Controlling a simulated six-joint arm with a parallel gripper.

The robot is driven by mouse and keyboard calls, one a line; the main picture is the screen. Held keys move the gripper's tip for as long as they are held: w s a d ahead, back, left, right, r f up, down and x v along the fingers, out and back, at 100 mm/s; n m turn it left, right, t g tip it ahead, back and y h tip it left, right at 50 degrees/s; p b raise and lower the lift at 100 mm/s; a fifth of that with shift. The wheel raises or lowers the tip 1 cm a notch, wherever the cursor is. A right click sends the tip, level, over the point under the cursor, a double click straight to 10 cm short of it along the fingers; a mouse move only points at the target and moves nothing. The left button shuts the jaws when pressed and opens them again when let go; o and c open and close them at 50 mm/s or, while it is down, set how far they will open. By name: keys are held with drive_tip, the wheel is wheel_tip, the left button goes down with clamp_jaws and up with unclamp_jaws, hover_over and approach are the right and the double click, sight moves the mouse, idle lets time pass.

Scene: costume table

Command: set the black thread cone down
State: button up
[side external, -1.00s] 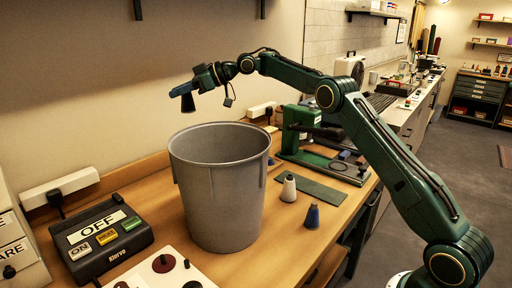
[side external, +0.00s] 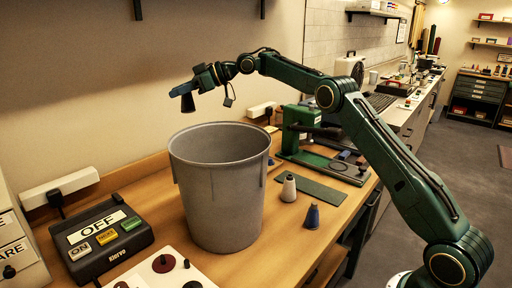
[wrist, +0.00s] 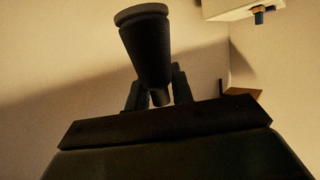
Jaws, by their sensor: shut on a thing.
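The black thread cone (side external: 187,102) is held in my gripper (side external: 184,91), in the air above the grey bin's left rim in the side view. My gripper is shut on it. In the wrist view the dark cone (wrist: 146,50) sticks out from between the two fingers (wrist: 157,92), with its wide end away from the gripper. The cone hangs clear of the bin and of the table in the side view.
The tall grey bin (side external: 218,195) stands on the wooden table (side external: 275,245). A switch box (side external: 97,242) is at left. A green press (side external: 300,140) stands behind.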

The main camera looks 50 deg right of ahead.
drive_tip(key=shift+w+d+r+m+t+h, duration=0.1)
drive_tip(key=shift+w+d+m+t+h, duration=0.3)
drive_tip(key=shift+d+m+t, duration=0.15)
drive_tip(key=s+d+f+m+t+h, duration=0.1)
drive_tip(key=s+d+f+m+h, duration=0.3)
drive_tip(key=d, duration=0.3)
drive_tip(key=s+d+f+m+t+h, duration=0.2)
drive_tip(key=s+d+f+m+h, duration=0.1)
drive_tip(key=s+d+m+h, duration=0.1)
drive_tip(key=d+m+h, duration=0.1)
drive_tip(key=d+h, duration=0.1)
drive_tip(key=d, duration=0.1)
drive_tip(key=shift+s+d+f, duration=0.15)
drive_tip(key=shift+f, duration=0.25)
drive_tip(key=shift+f, duration=0.1)
wheel_tip(320, 180, down, 20)
drive_tip(key=shift+r, duration=0.1)
idle(0.7)
